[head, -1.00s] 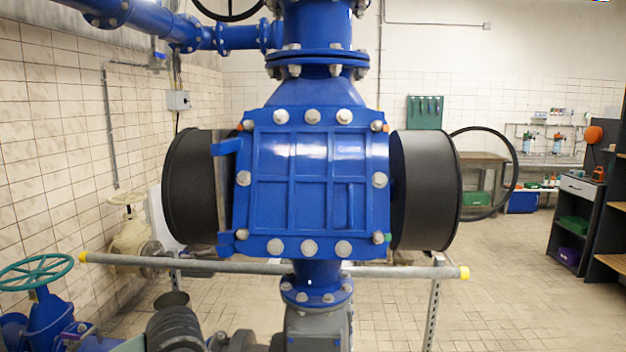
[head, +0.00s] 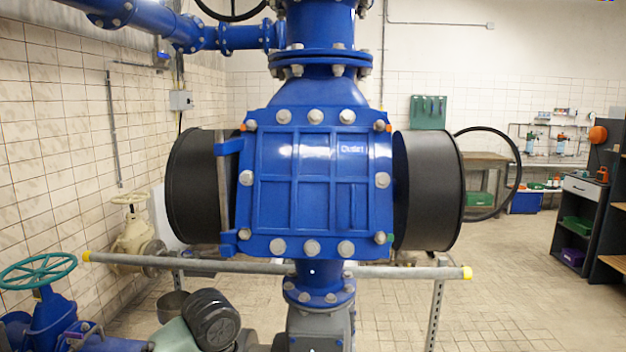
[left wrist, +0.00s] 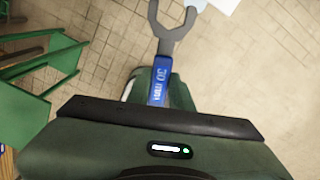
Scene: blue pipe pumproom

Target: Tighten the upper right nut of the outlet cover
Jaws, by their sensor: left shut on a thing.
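The blue outlet cover (head: 315,190) faces me in the middle of the head view, with "Outlet" lettered at its upper right and bolt heads or nuts around its rim. The upper right nut (head: 379,125) sits at that corner, with an orange mark beside it. I cannot tell how tight it is. In the left wrist view, my left gripper (left wrist: 157,88) is shut on the blue handle of an open-ended wrench (left wrist: 160,78) marked 30 mm. Its grey forked jaw points away from the gripper and is clear of the cover. My right gripper is out of view.
Black drums (head: 428,190) flank the cover. A grey rail with yellow ends (head: 410,272) runs across below it. A green handwheel (head: 37,271) stands at lower left. A dark shelf unit (head: 585,215) stands at right. Tiled floor lies open between.

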